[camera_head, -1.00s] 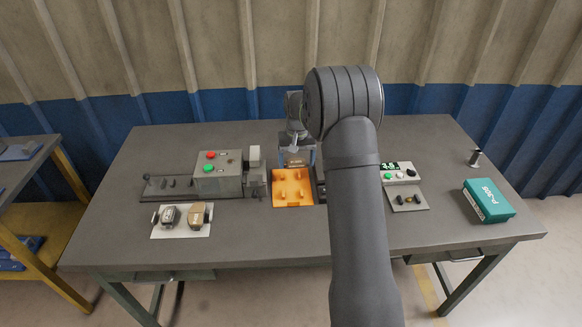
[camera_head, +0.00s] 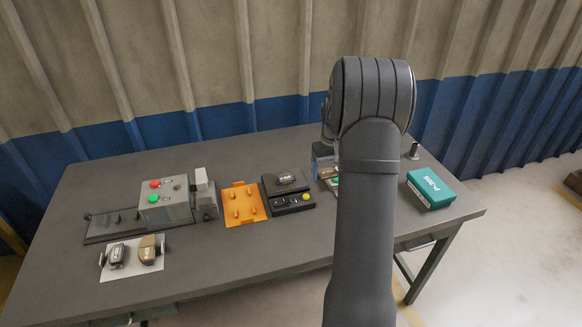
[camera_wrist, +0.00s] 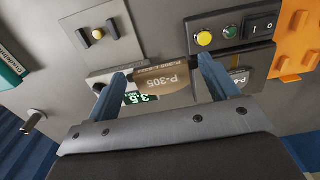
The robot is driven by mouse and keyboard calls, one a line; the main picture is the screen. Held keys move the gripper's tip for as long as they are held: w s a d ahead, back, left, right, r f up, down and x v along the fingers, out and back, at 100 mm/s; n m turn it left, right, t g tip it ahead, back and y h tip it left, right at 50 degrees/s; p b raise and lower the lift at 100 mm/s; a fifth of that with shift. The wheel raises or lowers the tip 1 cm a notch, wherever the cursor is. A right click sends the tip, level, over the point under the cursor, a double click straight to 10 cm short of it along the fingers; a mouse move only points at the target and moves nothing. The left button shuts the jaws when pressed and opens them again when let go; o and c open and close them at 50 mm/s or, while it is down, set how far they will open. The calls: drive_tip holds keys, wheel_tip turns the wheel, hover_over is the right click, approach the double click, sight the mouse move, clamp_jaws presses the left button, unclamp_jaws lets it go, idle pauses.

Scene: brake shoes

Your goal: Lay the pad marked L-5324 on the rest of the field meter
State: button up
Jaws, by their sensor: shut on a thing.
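My gripper (camera_wrist: 161,68) is shut on a brown pad marked P-305 (camera_wrist: 164,79), held between its two blue fingers in the wrist view. The field meter (camera_wrist: 136,98), with a lit green display, lies beneath and is partly hidden by the pad and a finger. I cannot tell whether the pad touches it. In the head view my arm hides most of the meter and gripper. On a white sheet (camera_head: 133,272) lie a grey-black pad (camera_head: 117,255) and a brown pad (camera_head: 149,250); their marks are too small to read.
A black device (camera_head: 293,203) with a yellow button carries a dark pad (camera_head: 286,178). An orange pegged plate (camera_head: 243,215) and a grey machine (camera_head: 165,201) stand left of it. A teal box (camera_head: 430,190) is at the right. A small knobbed plate (camera_wrist: 115,51) lies by the meter.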

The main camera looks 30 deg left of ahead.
drive_tip(key=w+d+f, duration=0.2)
drive_tip(key=w+d, duration=0.2)
drive_tip(key=d, duration=0.7)
drive_tip(key=shift+s+a+f, duration=0.1)
drive_tip(key=shift+s+f, duration=0.05)
drive_tip(key=shift+f, duration=1.3)
drive_tip(key=shift+s+f, duration=0.1)
drive_tip(key=shift+f, duration=1.3)
drive_tip(key=shift+f, duration=0.35)
drive_tip(key=o, duration=1.1)
drive_tip(key=shift+c, duration=0.2)
wheel_tip(320, 180, up, 17)
drive_tip(key=shift+r, duration=0.15)
